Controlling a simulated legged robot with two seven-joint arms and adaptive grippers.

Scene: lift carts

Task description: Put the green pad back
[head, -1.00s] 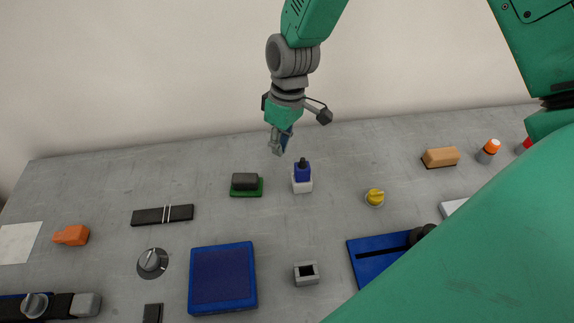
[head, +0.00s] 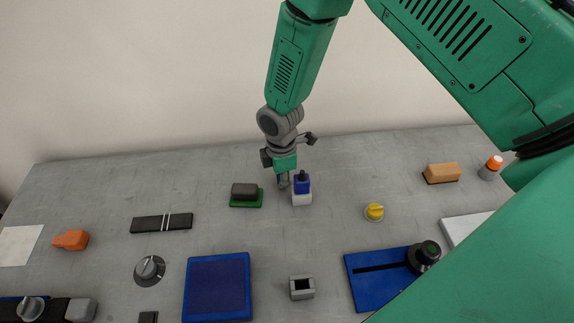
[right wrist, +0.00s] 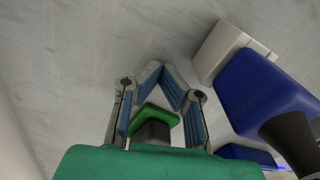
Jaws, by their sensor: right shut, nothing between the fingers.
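The green pad (head: 246,204) lies on the grey table in the head view, with a dark grey block on top of it. In the right wrist view the fingertips (right wrist: 165,72) meet and the gripper is shut and empty. My left gripper is not in view.
A black bar (head: 162,223) lies left, a yellow knob (head: 374,211) right, a blue square panel (head: 217,287) nearer.

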